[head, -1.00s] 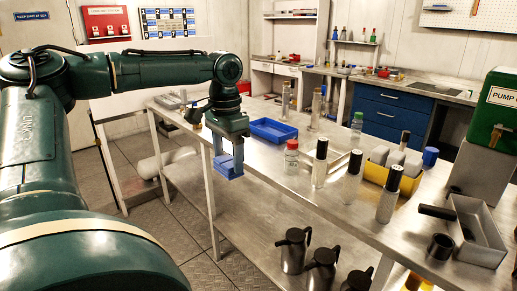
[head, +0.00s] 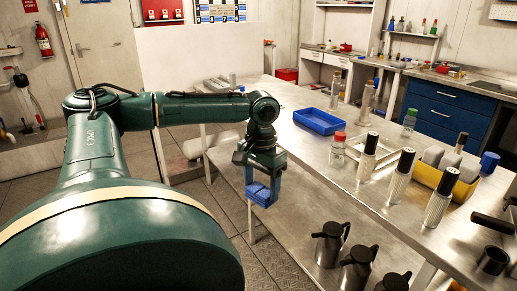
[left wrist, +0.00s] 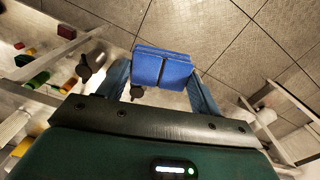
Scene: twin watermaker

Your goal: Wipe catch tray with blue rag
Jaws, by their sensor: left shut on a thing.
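The blue rag (head: 258,193) is a folded block held between the fingers of my left gripper (head: 264,184). The left wrist view also shows the rag (left wrist: 163,68) gripped between the two blue fingers (left wrist: 160,82), with floor tiles behind it. My left gripper is shut on it, in the air beside the near left side of the steel bench. A shallow blue tray (head: 318,121) lies on the bench to the gripper's right. The grey metal tray at the right is now almost wholly outside the head view. My right gripper is not in view.
On the bench (head: 300,160) stand a red-capped bottle (head: 338,150), several black-topped cylinders (head: 402,176), a yellow bin (head: 440,179) and a black cup (head: 493,260). Dark jugs (head: 329,243) stand on the lower shelf. Floor left of the bench is clear.

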